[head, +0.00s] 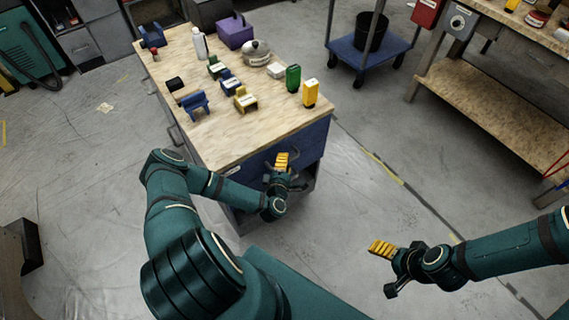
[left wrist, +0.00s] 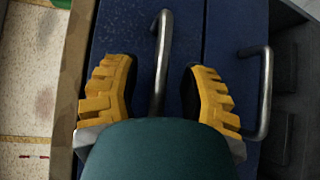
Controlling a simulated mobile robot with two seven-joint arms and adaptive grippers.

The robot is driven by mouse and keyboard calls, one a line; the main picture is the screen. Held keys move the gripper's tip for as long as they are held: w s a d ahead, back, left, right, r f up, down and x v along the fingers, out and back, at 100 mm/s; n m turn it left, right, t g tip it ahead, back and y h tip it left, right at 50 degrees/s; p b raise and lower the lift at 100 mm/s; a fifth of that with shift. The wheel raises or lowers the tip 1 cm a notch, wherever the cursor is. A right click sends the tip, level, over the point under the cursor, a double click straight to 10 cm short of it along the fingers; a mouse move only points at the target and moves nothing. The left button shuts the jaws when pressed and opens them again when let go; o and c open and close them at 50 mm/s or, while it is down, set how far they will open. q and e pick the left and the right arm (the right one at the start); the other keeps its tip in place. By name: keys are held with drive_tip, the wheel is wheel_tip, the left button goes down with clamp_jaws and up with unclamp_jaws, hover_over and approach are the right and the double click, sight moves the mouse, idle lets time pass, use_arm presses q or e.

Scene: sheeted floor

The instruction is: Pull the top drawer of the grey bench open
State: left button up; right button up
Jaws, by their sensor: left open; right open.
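The bench (head: 240,140) has a wooden top and blue drawer fronts. The top drawer (head: 312,142) lies just under the bench top and looks closed. In the left wrist view the top drawer's front (left wrist: 120,35) lies beside the bench top's edge, and its metal bar handle (left wrist: 163,50) runs between my fingers. My left gripper (left wrist: 158,95) is open, one yellow finger on each side of that handle, with gaps to it; it also shows at the bench front in the head view (head: 282,170). My right gripper (head: 385,268) is open and empty over the floor at the right.
A second handle (left wrist: 265,95) belongs to the lower drawer, near one finger. Bottles, a pot (head: 257,55), a purple box (head: 235,32) and several small blocks stand on the bench. A blue cart (head: 365,62) and a workbench (head: 490,110) stand at right. The floor before the bench is clear.

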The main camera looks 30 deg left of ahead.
use_arm(q)
drive_tip(key=shift+w, duration=0.1)
clamp_jaws()
idle(0.3)
drive_tip(key=shift+s+d, duration=0.35)
drive_tip(key=shift+d, duration=0.05)
unclamp_jaws()
drive_tip(key=shift+w+d, duration=0.1)
drive_tip(key=shift+w, duration=0.15)
drive_tip(key=v, duration=1.2)
drive_tip(key=shift+s, duration=0.2)
drive_tip(key=shift+w, duration=0.1)
